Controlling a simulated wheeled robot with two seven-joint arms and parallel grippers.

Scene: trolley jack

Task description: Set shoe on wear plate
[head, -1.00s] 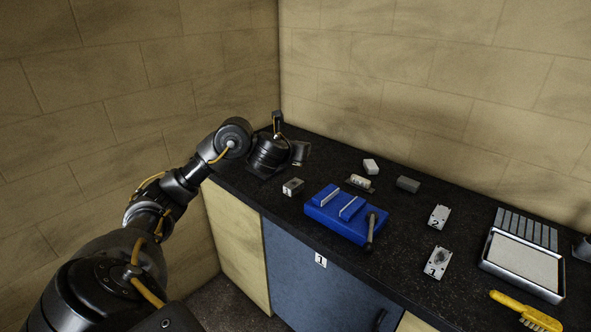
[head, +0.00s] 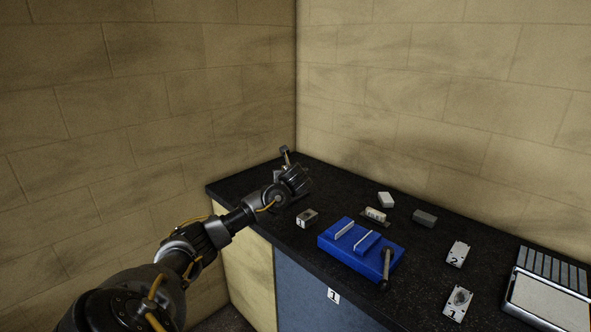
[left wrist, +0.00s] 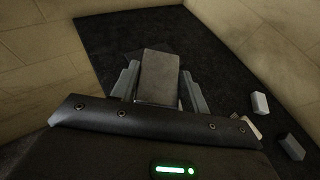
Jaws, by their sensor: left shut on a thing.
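My left gripper (left wrist: 159,88) is shut on a plain grey block (left wrist: 160,72), which lies between its two fingers in the left wrist view. In the head view this gripper (head: 296,178) is over the far left corner of the black worktop, and its arm hides most of the held block. The block is above or on the worktop; I cannot tell if it touches. Two pale plates lie on the right, one marked 2 (head: 457,254) and one marked 1 (head: 458,303) with a dark patch. I cannot tell which thing is the wear plate. My right gripper is not in view.
A blue vise-like fixture (head: 345,252) with a dark handle stands mid-worktop. A small block marked 1 (head: 307,217) is left of it. A white block (head: 386,200), a labelled piece (head: 375,215) and a grey block (head: 424,218) lie behind. A tray (head: 545,300) is at right.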

